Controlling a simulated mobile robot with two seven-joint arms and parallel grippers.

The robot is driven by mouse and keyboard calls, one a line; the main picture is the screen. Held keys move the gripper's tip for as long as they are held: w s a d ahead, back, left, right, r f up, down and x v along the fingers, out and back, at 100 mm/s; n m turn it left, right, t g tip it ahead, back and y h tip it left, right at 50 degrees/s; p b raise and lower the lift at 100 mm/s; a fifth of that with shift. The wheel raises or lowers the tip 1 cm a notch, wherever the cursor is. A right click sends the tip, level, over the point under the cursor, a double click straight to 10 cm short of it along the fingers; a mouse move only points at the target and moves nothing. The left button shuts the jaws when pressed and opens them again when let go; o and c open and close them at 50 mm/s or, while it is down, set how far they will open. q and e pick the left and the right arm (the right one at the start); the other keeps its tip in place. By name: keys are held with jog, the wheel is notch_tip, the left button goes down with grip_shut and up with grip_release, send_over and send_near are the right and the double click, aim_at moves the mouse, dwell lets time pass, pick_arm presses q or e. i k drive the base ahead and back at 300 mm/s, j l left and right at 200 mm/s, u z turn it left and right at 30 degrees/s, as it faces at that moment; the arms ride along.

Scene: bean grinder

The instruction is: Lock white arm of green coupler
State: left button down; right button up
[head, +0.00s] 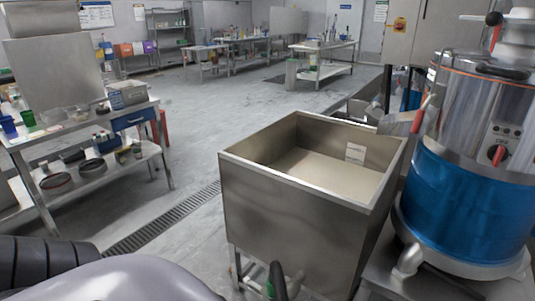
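At the bottom edge, in front of the steel tank, a small green part (269,289) shows beside a dark upright handle-like piece (279,279). A pale piece (297,282) sits just to its right. This may be the green coupler with its white arm, but it is cut off by the frame and too small to tell whether the arm is locked. Neither of my grippers can be made out. Smooth grey and black ribbed parts of my own body fill the lower left corner.
The open steel tank (290,215) stands in the middle on legs. A blue and steel grinder machine (465,205) with a red knob stands close at right. A cluttered steel table (150,104) is at left. A drain grate (165,222) crosses the mostly clear floor.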

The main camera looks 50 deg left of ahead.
aim_at(246, 280)
jog(key=u, duration=1.65)
